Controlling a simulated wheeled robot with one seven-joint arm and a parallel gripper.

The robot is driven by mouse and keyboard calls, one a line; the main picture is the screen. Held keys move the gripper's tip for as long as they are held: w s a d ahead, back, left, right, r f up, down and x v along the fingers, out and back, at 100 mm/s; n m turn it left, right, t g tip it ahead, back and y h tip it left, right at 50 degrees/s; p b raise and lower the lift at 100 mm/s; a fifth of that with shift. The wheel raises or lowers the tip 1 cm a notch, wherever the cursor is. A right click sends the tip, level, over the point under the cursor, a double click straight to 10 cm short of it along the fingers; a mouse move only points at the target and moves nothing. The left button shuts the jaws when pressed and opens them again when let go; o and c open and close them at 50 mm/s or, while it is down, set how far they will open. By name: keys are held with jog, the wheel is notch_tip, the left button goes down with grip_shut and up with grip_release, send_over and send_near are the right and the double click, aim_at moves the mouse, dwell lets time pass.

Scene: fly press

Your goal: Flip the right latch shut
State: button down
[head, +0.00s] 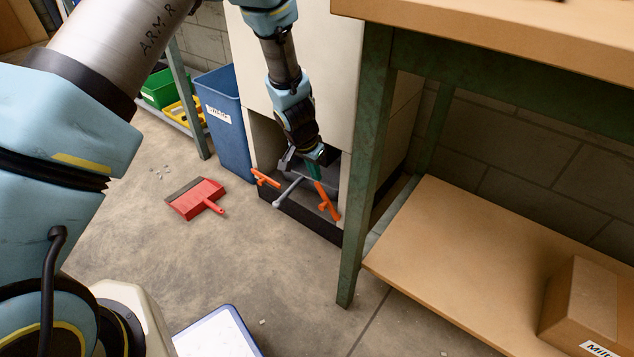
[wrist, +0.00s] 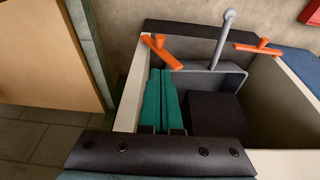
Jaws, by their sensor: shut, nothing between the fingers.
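The right latch (head: 328,202) is an orange lever at the right of the low opening in the pale cabinet. It lies at a slant, and shows at upper left in the wrist view (wrist: 162,52). The other orange latch (head: 266,178) is at the left of the opening, and at upper right in the wrist view (wrist: 258,48). A grey handle (head: 288,190) sticks out between them from a grey bin (wrist: 208,80). My gripper (head: 315,172) is shut and empty inside the opening, its teal fingers (wrist: 160,74) pointing toward the right latch. I cannot tell whether they touch.
A green table leg (head: 362,190) stands close to the right of the opening, with a wooden shelf (head: 450,235) beyond it. A blue bin (head: 225,120) stands at the left. A red dustpan (head: 193,198) lies on the floor. The floor in front is mostly clear.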

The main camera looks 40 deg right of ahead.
aim_at(322, 204)
jog(key=b+x, duration=0.1)
jog(key=x, duration=0.3)
jog(key=a+b+x, duration=0.1)
jog(key=x, duration=0.3)
jog(key=b+x, duration=0.1)
jog(key=x, duration=0.3)
jog(key=shift+s+a+f, duration=0.1)
jog(key=shift+s+f, duration=0.1)
jog(key=shift+f, duration=0.2)
jog(key=shift+w+a+f+g+b, duration=0.1)
jog(key=shift+w+f+g+b, duration=0.05)
jog(key=shift+w+g+b, duration=0.2)
jog(key=shift+w+f+g, duration=0.1)
jog(key=shift+w+g, duration=0.15)
jog(key=w+a+f+n+g+h+b, duration=0.1)
jog(key=w+f+g+h+b, duration=0.1)
jog(key=w+f+g+b, duration=0.2)
notch_tip(322, 204, down, 2)
jog(key=g+b, duration=0.4)
jog(key=b, duration=0.1)
jog(key=shift+w+a+f+h+b, duration=0.2)
jog(key=shift+w+h+b, duration=0.15)
jog(key=shift+w+h, duration=0.05)
